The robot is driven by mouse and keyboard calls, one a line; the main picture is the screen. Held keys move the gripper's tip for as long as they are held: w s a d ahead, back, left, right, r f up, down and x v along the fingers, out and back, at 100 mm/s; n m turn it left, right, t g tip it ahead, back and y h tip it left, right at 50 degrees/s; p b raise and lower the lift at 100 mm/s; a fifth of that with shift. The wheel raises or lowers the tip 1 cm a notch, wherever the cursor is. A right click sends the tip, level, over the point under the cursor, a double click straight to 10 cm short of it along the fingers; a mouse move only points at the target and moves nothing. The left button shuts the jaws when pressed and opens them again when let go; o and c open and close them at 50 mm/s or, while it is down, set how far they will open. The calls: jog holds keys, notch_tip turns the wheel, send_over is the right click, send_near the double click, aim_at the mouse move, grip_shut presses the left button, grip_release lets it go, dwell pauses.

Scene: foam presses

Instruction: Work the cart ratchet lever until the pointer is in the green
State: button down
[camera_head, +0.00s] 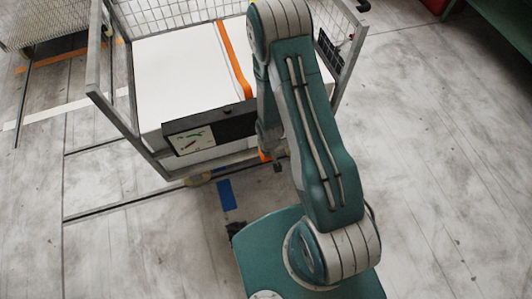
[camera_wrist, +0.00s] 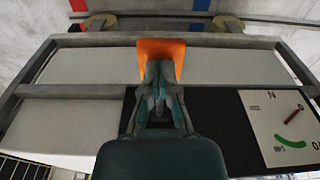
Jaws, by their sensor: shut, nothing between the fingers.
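The cart (camera_head: 128,128) holds a white load with an orange strap (camera_head: 234,60) across it. A dark panel on its front carries a white dial (camera_head: 194,141), also in the wrist view (camera_wrist: 268,120). There the red pointer (camera_wrist: 293,113) lies apart from the green arc (camera_wrist: 290,142). An orange piece, seemingly the ratchet lever (camera_wrist: 160,47), shows just beyond my fingertips and low on the cart front in the head view (camera_head: 265,156). My gripper (camera_wrist: 160,68) is shut and empty, overlapping the orange piece; I cannot tell whether they touch. My arm hides part of the cart.
Blue tape (camera_head: 226,195) lies on the floor before the cart. A wire-mesh cart (camera_head: 45,25) stands at the upper left and a green bench (camera_head: 505,25) at the upper right. The floor at right is clear.

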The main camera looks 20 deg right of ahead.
aim_at(267, 158)
jog(key=shift+f, duration=2.15)
jog(key=s, duration=0.1)
jog(key=s+r, duration=0.1)
jog(key=s, duration=0.1)
notch_tip(267, 158, up, 12)
jog(key=s, duration=0.1)
jog(key=shift+s, duration=0.1)
